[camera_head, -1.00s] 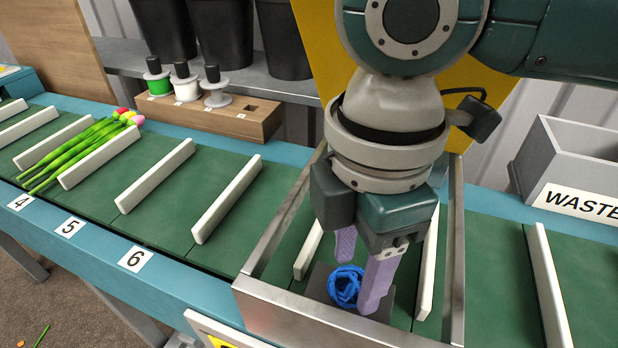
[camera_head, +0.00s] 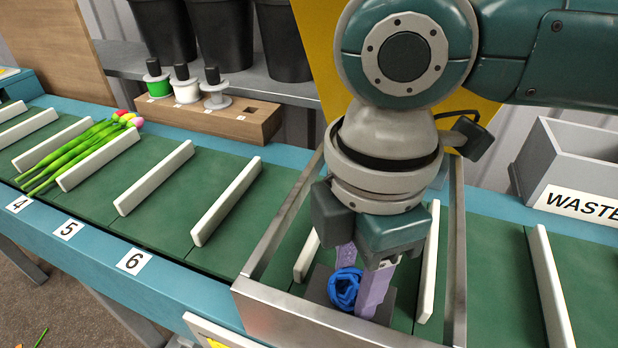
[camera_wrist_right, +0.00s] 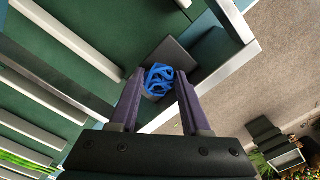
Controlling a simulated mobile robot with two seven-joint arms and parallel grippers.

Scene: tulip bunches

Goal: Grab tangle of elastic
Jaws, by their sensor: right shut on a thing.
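The tangle of elastic (camera_head: 345,287) is a bright blue looped bundle on a dark grey square plate (camera_head: 320,284) inside a metal-framed section of the belt. My right gripper (camera_head: 360,290) points down with its purple fingers on either side of the tangle, shut on it. In the right wrist view the blue tangle (camera_wrist_right: 158,79) sits between the fingertips (camera_wrist_right: 158,84), over the dark plate. The fingers hide part of the tangle in the head view. My left gripper is not in view.
Metal frame walls (camera_head: 285,222) surround the spot, with white dividers (camera_head: 225,202) along the green belt. A grey waste bin (camera_head: 570,170) stands at right. Tulips (camera_head: 75,152) lie in a belt slot at left. Spools (camera_head: 185,85) stand in a wooden block behind.

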